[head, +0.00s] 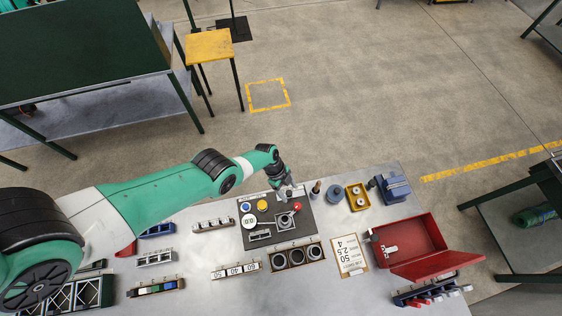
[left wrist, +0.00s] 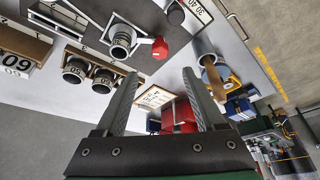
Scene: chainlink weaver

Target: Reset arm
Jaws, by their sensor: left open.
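My left arm (head: 165,195) reaches in from the left over the bench in the head view. Its gripper (head: 287,191) hangs above the back edge of a dark panel (head: 262,240). In the left wrist view the two fingers (left wrist: 160,82) are spread apart with nothing between them. The panel carries a small machine with a red knob (head: 297,207), a yellow button (head: 262,206) and a blue button (head: 246,206). The red knob also shows in the left wrist view (left wrist: 159,48), beyond the left finger. My right gripper is not in view.
The bench (head: 210,290) holds a yellow tray (head: 366,203), a blue vise (head: 393,187), an open red toolbox (head: 374,245), a clipboard (head: 362,265), a block with three round sockets (head: 323,254) and several racks on the left. Open floor lies behind the bench.

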